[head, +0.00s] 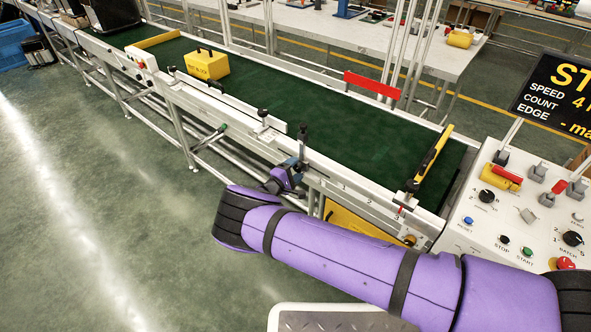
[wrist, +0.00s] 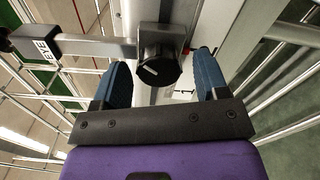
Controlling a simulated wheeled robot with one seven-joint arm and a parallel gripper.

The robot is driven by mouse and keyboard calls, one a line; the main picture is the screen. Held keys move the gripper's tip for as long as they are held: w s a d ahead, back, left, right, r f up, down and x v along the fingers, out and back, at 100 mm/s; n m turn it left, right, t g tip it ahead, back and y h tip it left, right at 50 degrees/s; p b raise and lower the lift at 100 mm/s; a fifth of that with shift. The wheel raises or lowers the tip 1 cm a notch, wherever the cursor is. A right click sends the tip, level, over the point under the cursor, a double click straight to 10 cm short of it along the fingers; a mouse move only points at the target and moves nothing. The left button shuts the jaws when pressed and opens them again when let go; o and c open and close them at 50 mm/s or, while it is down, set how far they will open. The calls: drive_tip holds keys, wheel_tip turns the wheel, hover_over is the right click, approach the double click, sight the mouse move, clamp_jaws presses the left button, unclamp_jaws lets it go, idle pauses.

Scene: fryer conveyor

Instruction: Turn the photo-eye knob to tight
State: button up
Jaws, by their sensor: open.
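The photo-eye knob (wrist: 158,71) is a round black knob with a white pointer line, in the middle of the wrist view. The pointer lies slantwise towards the left of that picture; no tight mark is readable. A grey bracket with a white EYE label (wrist: 41,47) runs left from it. My gripper (wrist: 160,66) has its two blue fingers apart, one on each side of the knob, with visible gaps; I cannot tell how deep the tips reach. In the head view my gripper (head: 290,172) is at the conveyor's near rail, beside the dark photo-eye post (head: 302,142); the knob is hidden there.
The green conveyor belt (head: 350,125) carries a yellow block (head: 206,63) upstream. A red bar (head: 371,86) and a yellow-and-black arm (head: 433,154) stand by the belt. A control panel (head: 515,235) with buttons is at right.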

drive_tip(key=v, duration=1)
drive_tip(key=shift+s+a, duration=0.15)
drive_tip(key=w+d+r+m+g+h, duration=0.1)
drive_tip(key=w+d+r+m+g, duration=0.15)
drive_tip(key=r, duration=0.35)
drive_tip(key=w+d+r+m+g+h, duration=0.1)
drive_tip(key=d+r+m+g, duration=0.1)
drive_tip(key=d+r+g, duration=0.3)
drive_tip(key=s+d+r+m+g+y, duration=0.3)
drive_tip(key=d+r, duration=0.7)
drive_tip(key=r, duration=0.4)
drive_tip(key=s+d+r+m+g+y, duration=0.25)
drive_tip(key=d+r, duration=0.65)
drive_tip(key=r, duration=0.5)
drive_tip(key=s+d+r+m+y, duration=0.2)
drive_tip(key=s+d+r+y, duration=0.2)
drive_tip(key=s+d+r, duration=0.4)
drive_tip(key=s+d+r+t+y, duration=0.1)
drive_tip(key=s+r, duration=0.2)
drive_tip(key=s, duration=0.5)
drive_tip(key=s+d+r+m+t+y, duration=0.1)
drive_tip(key=s+d+r, duration=0.1)
drive_tip(key=s, duration=0.7)
drive_tip(key=s+d+r+t+y, duration=0.1)
drive_tip(key=s+r, duration=0.3)
drive_tip(key=s, duration=0.5)
drive_tip(key=shift+d+r+m+t, duration=0.35)
drive_tip(key=shift+m+t, duration=0.05)
drive_tip(key=shift+t, duration=0.2)
